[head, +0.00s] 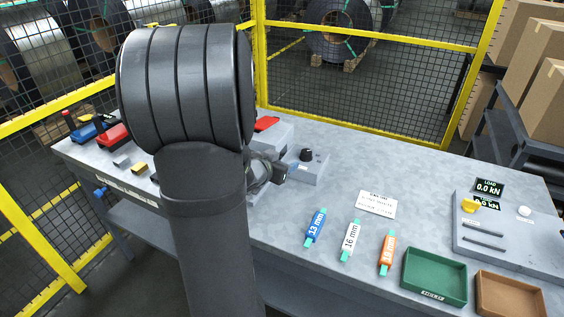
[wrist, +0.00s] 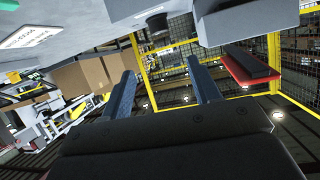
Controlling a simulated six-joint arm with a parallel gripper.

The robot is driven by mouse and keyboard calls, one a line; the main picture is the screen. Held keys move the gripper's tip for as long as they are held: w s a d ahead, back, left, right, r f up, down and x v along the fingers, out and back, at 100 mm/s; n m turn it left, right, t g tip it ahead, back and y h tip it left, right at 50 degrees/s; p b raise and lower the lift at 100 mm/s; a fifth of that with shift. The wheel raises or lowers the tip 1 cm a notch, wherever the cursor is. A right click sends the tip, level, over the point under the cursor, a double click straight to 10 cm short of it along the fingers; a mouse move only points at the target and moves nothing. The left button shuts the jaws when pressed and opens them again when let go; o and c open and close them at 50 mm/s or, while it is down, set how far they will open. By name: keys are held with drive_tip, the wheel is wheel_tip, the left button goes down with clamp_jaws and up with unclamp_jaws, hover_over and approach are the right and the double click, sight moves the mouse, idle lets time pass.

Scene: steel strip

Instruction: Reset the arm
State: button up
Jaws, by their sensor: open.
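My arm's dark grey links fill the left middle of the head view and hide part of the bench (head: 330,170). My gripper (wrist: 165,88) is open in the wrist view. Its two dark fingers stand well apart with nothing between them. In the head view only part of the gripper end (head: 265,172) shows beside my arm, close to a grey block with a black knob (head: 306,156). The wrist view is steeply tilted, with the bench surface along its top.
Tags marked 13 mm (head: 315,228) and 16 mm (head: 351,240) and an orange tag (head: 387,253) lie in front. A green tray (head: 434,276) and brown tray (head: 510,296) stand right. A yellow-framed fence (head: 370,37) runs behind. Red-and-black tools lie left. The bench's middle is mostly clear.

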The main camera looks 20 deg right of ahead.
sight(306, 152)
idle(0.4)
drive_tip(key=x, duration=1.7)
drive_tip(key=shift+d+f, duration=0.2)
drive_tip(key=shift+f, duration=0.05)
drive_tip(key=shift+s+a+r, duration=0.3)
drive_tip(key=shift+s+a, duration=0.05)
drive_tip(key=shift+a, duration=0.1)
drive_tip(key=v, duration=1.6)
drive_tip(key=x, duration=1.7)
drive_tip(key=shift+d+f, duration=0.1)
drive_tip(key=shift+f, duration=0.05)
drive_tip(key=shift+n, duration=0.3)
drive_tip(key=shift+n+t+y, duration=0.3)
drive_tip(key=shift+t+y, duration=0.1)
drive_tip(key=shift+n+t+y, duration=1.2)
drive_tip(key=shift+n+y, duration=0.4)
drive_tip(key=shift+n, duration=0.1)
